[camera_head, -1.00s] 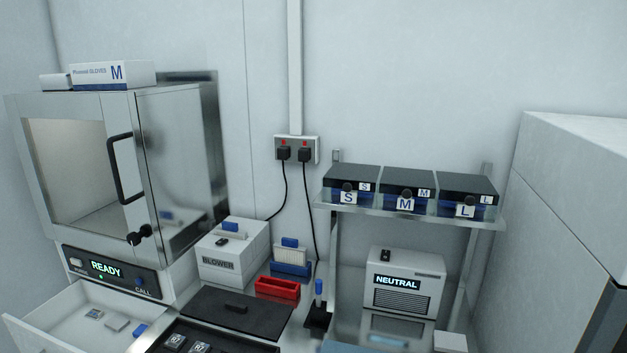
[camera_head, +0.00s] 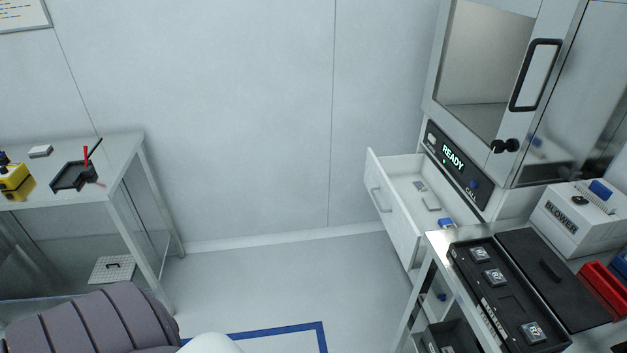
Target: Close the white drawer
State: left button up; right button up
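The white drawer (camera_head: 397,214) is pulled out to the left, below the READY panel of the steel cabinet (camera_head: 480,85). Its front has a pale bar handle (camera_head: 380,201). A few small items, one of them blue, lie inside the drawer. No gripper shows in the head view. A ribbed grey-purple part and a white rounded part at the bottom edge may be mine.
A bench (camera_head: 452,234) with a black tray (camera_head: 505,300) of labelled parts, a box marked BLOWER (camera_head: 571,220) and a red bin (camera_head: 604,288) stands at the right. A steel table (camera_head: 128,160) stands at the left. Open floor (camera_head: 280,275) lies between them.

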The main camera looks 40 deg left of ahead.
aim_at(402, 209)
jog(key=u, duration=0.85)
jog(key=i+j+z, duration=0.4)
jog(key=i+j, duration=0.15)
